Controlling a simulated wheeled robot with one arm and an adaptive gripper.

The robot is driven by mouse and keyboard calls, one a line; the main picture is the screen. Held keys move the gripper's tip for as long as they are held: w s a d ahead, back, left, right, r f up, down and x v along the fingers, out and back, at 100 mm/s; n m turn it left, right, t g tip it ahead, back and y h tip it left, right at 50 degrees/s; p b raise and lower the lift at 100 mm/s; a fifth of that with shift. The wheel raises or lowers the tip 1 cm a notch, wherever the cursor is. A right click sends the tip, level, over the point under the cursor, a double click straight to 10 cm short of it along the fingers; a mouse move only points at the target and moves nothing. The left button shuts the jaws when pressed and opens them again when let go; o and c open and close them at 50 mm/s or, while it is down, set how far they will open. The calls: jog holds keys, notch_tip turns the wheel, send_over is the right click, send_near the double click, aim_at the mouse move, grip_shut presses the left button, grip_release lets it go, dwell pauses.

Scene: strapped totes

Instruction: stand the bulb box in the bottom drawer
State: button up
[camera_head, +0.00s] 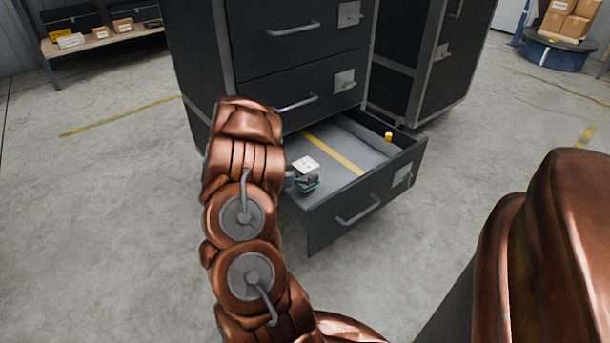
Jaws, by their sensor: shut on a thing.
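The bottom drawer (333,222) is pulled out from a black cabinet. It has a grey floor with a yellow stripe across it. A small box with a white face (306,164), which I take to be the bulb box, is at the drawer's left side. My gripper (306,181) is at the near side of this box, shut on it, over the left part of the drawer. A teal patch shows just below the fingers. My arm hides part of the drawer's left side. I cannot tell whether the box touches the drawer floor.
A small yellow cylinder (388,137) is at the drawer's far right. The closed drawer above (300,88) overhangs the back. Another black cabinet (425,60) stands to the right. The drawer floor right of the stripe looks mostly clear.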

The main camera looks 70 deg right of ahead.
jog(key=shift+f+p, duration=0.3)
jog(key=shift+f, duration=0.25)
jog(key=o, duration=1.2)
jog(key=shift+r+b, duration=0.45)
jog(key=shift+r, duration=0.1)
jog(key=p+v, duration=0.5)
jog(key=v, duration=0.5)
jog(key=shift+w+a+r, duration=0.15)
jog(key=shift+w+a, duration=0.05)
jog(key=shift+v, duration=0.75)
